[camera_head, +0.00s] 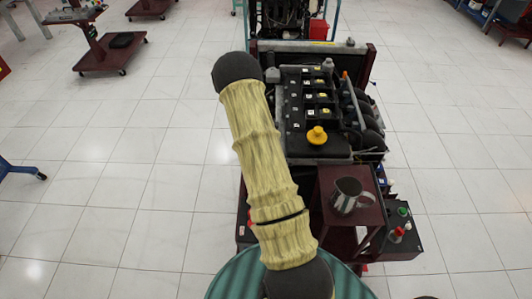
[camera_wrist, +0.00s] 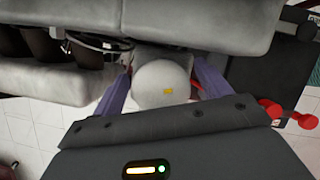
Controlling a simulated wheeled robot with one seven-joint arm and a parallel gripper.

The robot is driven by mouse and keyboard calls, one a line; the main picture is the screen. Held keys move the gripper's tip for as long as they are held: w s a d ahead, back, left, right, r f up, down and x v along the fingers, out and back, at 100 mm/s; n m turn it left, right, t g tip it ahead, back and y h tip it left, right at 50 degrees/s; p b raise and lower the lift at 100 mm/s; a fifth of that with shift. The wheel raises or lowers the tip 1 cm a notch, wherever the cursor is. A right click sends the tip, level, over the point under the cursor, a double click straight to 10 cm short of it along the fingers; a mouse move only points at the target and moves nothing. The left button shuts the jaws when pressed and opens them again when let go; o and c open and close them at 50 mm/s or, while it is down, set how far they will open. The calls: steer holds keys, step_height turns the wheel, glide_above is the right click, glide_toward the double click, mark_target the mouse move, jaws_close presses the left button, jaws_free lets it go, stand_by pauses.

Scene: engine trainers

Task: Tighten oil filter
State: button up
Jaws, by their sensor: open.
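In the wrist view a pale grey, round-ended oil filter (camera_wrist: 160,88) with a small yellow mark sits beneath grey engine parts. My gripper (camera_wrist: 164,84) has its two purple fingers apart, one on each side of the filter. I cannot tell whether either finger touches it. The filter's upper end is hidden among the engine parts. In the head view the engine (camera_head: 306,105) stands on its trainer, with a yellow cap (camera_head: 317,135) on top. My arm hides part of its left side, and neither the filter nor my gripper shows there.
A metal jug (camera_head: 347,194) stands on a dark red stand (camera_head: 328,181) in front of the engine. A dark box with coloured knobs (camera_head: 399,228) is at its right. Red parts (camera_wrist: 274,109) lie close right of the gripper.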

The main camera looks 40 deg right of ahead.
steer(key=shift+x, duration=0.8)
steer(key=c, duration=1)
